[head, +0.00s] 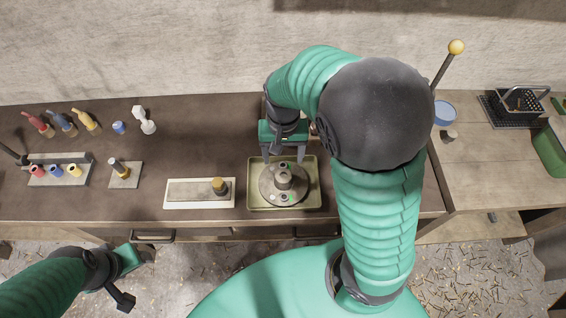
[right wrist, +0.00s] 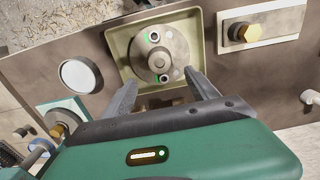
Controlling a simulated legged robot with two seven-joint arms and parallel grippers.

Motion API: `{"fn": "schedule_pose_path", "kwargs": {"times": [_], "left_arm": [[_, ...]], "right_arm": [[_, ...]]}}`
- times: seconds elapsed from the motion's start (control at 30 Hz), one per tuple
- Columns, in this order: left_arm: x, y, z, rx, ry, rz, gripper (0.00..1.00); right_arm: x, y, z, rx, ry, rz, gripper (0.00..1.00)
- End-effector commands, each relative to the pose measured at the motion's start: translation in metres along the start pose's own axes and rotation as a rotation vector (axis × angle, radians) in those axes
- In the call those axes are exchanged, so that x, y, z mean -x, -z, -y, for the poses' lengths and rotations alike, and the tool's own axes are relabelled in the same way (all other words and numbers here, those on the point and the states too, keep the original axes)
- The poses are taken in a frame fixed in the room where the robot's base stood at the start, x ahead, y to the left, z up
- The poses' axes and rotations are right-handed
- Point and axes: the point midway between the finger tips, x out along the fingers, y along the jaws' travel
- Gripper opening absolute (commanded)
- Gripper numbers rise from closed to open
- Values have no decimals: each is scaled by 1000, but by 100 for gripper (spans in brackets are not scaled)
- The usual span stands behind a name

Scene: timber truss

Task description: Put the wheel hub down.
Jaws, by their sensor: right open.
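The wheel hub (head: 284,182) is a grey metal disc with a raised round centre and two green-marked holes. It lies flat in a shallow olive tray (head: 252,204) on the brown bench; the right wrist view also shows the hub (right wrist: 172,58) inside the tray (right wrist: 118,44). My right gripper (head: 284,158) is open, with its fingers over the hub's back edge. In the right wrist view its two fingers (right wrist: 165,90) are spread apart with nothing between them. My left gripper (head: 126,277) is at the lower left, away from the bench; its fingertips are unclear.
A pale block with a brass nut (head: 219,186) lies left of the tray. Farther left are a small plate with a bolt (head: 120,170), a rack with coloured sockets (head: 57,171) and several coloured-handled tools (head: 88,122). A black grid with a basket (head: 520,101) stands far right.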

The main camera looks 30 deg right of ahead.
Motion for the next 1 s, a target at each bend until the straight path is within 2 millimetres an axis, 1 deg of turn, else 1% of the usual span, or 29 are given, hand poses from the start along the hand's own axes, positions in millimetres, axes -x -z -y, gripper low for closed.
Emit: {"fn": "schedule_pose_path", "kwargs": {"times": [0.07, 0.2, 0.3, 0.33, 0.4, 0.57, 0.67, 1.0], "left_arm": [[0, 0, 0, 0, 0, 0, 54], [0, 0, 0, 0, 0, 0, 54], [0, 0, 0, 0, 0, 0, 54], [0, 0, 0, 0, 0, 0, 54], [0, 0, 0, 0, 0, 0, 54], [0, 0, 0, 0, 0, 0, 54], [-17, -4, 0, 0, 0, 0, 54], [-17, -4, 0, 0, 0, 0, 54]], "right_arm": [[-2, -10, 1, 63, 15, -16, 68], [-12, -45, 8, 338, 55, -128, 68], [-14, -60, 12, 494, 61, -204, 68], [-14, -63, 13, 521, 61, -217, 68], [-15, -65, 14, 547, 61, -229, 68], [-16, -64, 15, 546, 61, -226, 68], [-33, -64, 15, 545, 61, -225, 68], [-33, -64, 15, 545, 61, -225, 68]]}}
